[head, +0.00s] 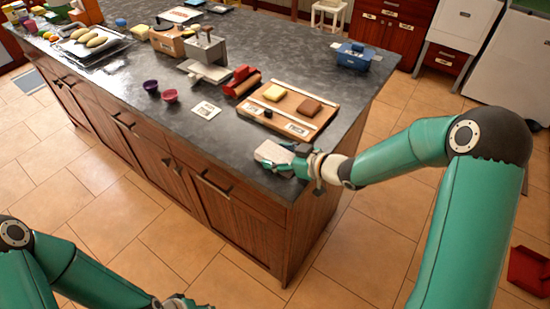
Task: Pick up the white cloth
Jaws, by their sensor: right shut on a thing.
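The white cloth (270,153) is a small pale block-like piece at the near right corner of the dark counter. My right gripper (287,156) comes in from the right and is shut on the cloth at its right side. The fingers hide part of the cloth, and I cannot tell whether it is clear of the counter. My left gripper (180,302) is low at the bottom edge, away from the counter and partly cut off. Its fingers do not show clearly.
A wooden board (322,117) with a yellow block (274,92) and a brown block (310,106) lies just behind the cloth. A white card (206,110), a purple bowl (151,86) and a pink bowl (170,96) are to the left. The counter's front edge is close.

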